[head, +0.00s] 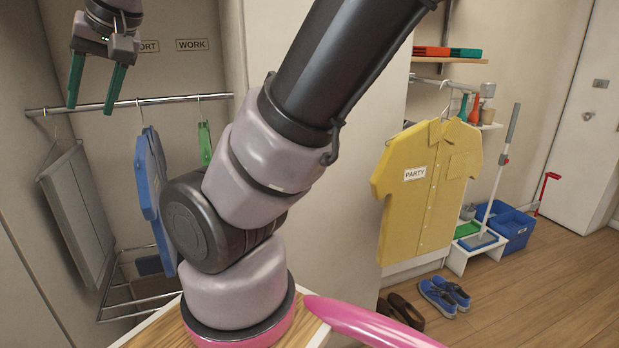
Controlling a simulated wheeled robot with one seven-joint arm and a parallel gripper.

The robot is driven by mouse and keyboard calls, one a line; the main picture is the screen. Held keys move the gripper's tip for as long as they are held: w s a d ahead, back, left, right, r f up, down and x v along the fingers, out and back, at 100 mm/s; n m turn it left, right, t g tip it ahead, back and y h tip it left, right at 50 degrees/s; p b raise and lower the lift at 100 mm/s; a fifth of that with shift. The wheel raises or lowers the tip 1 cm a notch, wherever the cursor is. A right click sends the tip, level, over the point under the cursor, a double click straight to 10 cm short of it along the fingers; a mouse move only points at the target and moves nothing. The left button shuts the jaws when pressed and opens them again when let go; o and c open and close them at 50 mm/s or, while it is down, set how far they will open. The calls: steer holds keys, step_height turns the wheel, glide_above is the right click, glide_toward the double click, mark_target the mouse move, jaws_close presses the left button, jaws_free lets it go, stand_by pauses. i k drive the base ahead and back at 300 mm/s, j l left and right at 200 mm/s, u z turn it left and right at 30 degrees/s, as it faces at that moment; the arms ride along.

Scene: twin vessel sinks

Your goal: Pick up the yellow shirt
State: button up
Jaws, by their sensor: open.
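The yellow shirt (429,194) hangs on a hanger (446,103) from a short rail at the right of the closet panel. It has short sleeves, a button front, a chest pocket and a white label reading PARTY. My gripper (92,108) is at the upper left, open and empty, with its green fingers pointing down. It appears in front of the left closet, far to the left of the shirt. My own arm crosses the middle of the view and hides part of the closet and panel.
A rail (155,101) in the left closet holds a grey garment (78,212) and a blue garment (152,190). A beige panel (345,190) separates it from the yellow shirt. Blue shoes (444,296), blue bins (507,226) and a mop (499,165) stand at right. Wooden floor (530,295) is clear at lower right.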

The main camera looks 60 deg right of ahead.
mark_target(423, 172)
steer(key=z, duration=2.85)
steer(key=l+u, duration=0.25)
steer(key=l, duration=0.15)
steer(key=k+l+u, duration=0.25)
steer(key=l, duration=0.15)
steer(key=l+u, duration=0.25)
steer(key=l, duration=0.15)
steer(key=k+l+u, duration=0.25)
steer(key=i+l, duration=0.1)
steer(key=i, duration=1)
